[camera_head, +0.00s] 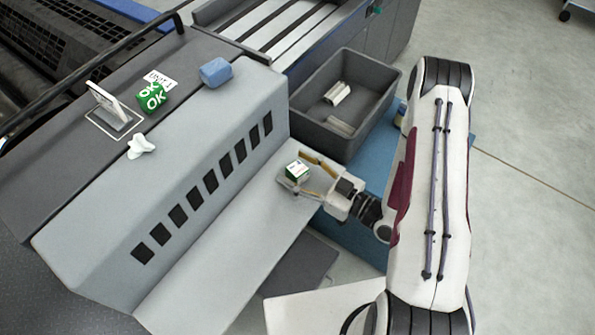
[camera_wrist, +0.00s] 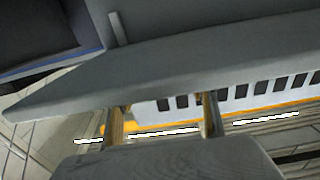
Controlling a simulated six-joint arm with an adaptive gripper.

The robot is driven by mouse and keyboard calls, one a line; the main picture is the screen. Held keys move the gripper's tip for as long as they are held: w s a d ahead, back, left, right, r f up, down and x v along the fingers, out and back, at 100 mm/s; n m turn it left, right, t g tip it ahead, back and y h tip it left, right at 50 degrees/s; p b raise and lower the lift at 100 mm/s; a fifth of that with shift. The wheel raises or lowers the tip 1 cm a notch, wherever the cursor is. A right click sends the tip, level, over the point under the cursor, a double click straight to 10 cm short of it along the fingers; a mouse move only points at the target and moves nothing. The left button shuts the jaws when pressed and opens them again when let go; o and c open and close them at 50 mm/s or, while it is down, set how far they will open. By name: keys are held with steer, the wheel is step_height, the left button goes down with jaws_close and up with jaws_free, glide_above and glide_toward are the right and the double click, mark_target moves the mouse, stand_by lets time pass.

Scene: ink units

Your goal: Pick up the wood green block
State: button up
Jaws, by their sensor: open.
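Another green block with white "OK" lettering (camera_head: 151,97) stands on the dark top of the machine, far to the left. In the wrist view my two fingers (camera_wrist: 161,112) are spread apart; no green block shows there. Which block is wood cannot be told.
A dark grey bin (camera_head: 341,139) holding a few pale pieces stands just beyond my gripper. A sloped panel with dark slots (camera_head: 208,178) borders the ledge.

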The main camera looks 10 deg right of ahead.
mark_target(298, 168)
steer(key=c, duration=1.4)
steer(key=shift+o, duration=0.2)
steer(key=shift+r, duration=0.1)
steer(key=shift+r, duration=4.9)
